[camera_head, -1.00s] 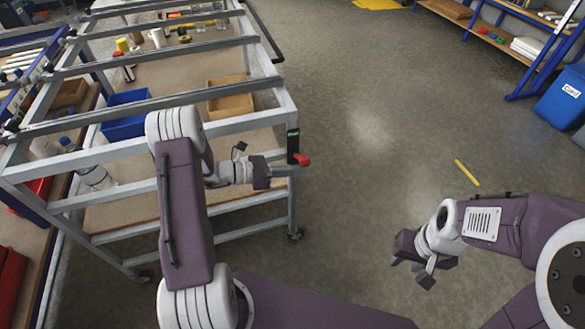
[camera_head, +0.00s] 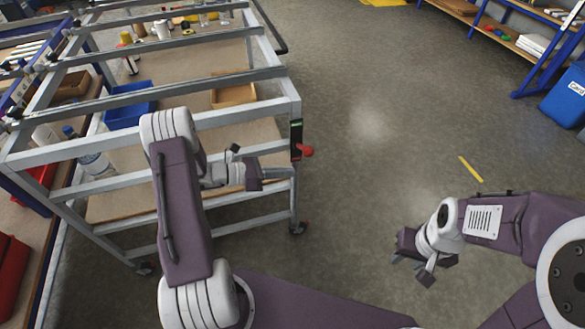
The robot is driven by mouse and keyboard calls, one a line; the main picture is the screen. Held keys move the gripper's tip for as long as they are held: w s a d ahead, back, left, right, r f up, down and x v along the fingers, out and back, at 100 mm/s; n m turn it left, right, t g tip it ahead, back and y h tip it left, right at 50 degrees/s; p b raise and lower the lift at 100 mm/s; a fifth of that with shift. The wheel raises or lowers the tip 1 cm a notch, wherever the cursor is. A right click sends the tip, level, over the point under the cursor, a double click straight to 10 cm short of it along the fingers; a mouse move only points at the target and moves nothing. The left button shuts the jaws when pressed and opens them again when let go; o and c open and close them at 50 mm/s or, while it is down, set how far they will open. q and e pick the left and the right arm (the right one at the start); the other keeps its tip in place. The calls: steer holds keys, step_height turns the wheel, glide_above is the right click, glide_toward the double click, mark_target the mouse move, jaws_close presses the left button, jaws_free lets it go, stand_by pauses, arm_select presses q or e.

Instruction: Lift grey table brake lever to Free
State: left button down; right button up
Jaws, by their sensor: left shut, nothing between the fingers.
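The grey table (camera_head: 215,114) is a metal frame with several cross rails, at the left. Its brake lever has a red end (camera_head: 305,150) that sticks out to the right of the near right corner post. A dark plate with a green patch (camera_head: 296,131) sits just above it. My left gripper (camera_head: 268,174) is shut and empty, left of and slightly below the red end. Its fingertips are hard to tell from the rail behind. My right gripper (camera_head: 409,272) hangs over bare floor at the lower right, far from the lever; its finger gap is unclear.
A blue bin (camera_head: 128,106) and a wooden tray (camera_head: 233,95) sit under the rails. A caster (camera_head: 298,228) is below the corner post. A yellow strip (camera_head: 470,169) lies on the floor.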

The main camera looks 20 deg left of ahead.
arm_select(q)
steer(key=v, duration=0.8)
steer(key=shift+a+r+p, duration=0.2)
steer(key=shift+p, duration=0.1)
